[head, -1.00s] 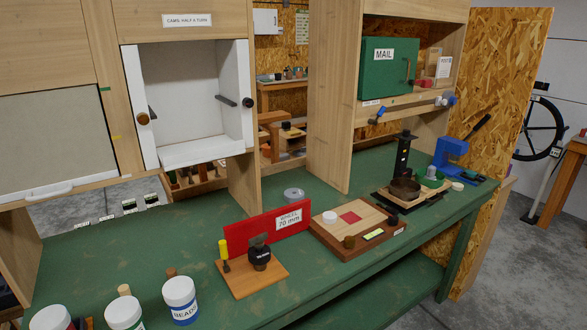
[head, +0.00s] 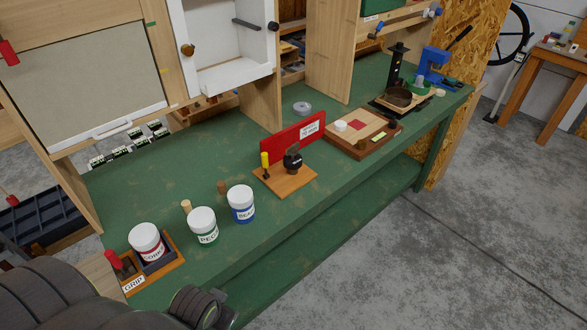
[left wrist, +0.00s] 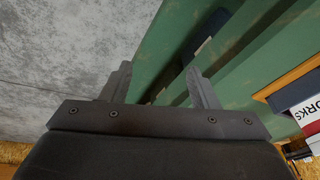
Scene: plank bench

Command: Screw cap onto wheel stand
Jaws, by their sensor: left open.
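The small wooden stand board (head: 272,182) lies on the green bench in front of a red panel (head: 280,145) whose white label seems to read "WHEELS 70 mm". A dark knobbed piece (head: 293,160) and a yellow-handled tool (head: 265,160) stand upright on it. I cannot tell which part is the cap; a round white piece (head: 340,126) sits on the wooden block to the right. My left gripper shows in the left wrist view (left wrist: 160,85), open and empty, with floor and green bench beyond its fingers. My left arm fills the head view's lower left corner. My right gripper is not in view.
A wooden block (head: 345,148) and black post (head: 396,66) stand farther right.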

